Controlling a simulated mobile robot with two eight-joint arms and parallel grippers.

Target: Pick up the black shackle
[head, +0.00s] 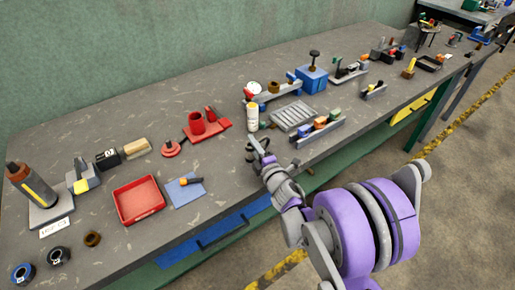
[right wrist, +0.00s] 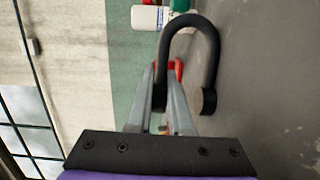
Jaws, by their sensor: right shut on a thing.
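The black shackle (right wrist: 183,24) shows large in the right wrist view, a U-shaped loop with one end between my fingers and the other end free to the right. My right gripper (right wrist: 168,100) is shut on it. In the head view my right gripper (head: 262,158) is at the front middle of the workbench, beside the white bottle with a yellow cap (head: 252,117). The shackle is small and dark there, at the gripper's tip. I cannot tell whether it touches the bench. My left gripper is not in view.
The grey workbench (head: 110,205) holds a red tray (head: 138,199), a blue mat (head: 187,192), a grey ribbed plate (head: 293,115), a long rack of coloured blocks (head: 318,130) and a blue box (head: 311,80). Bare bench top lies between the blue mat and my right gripper.

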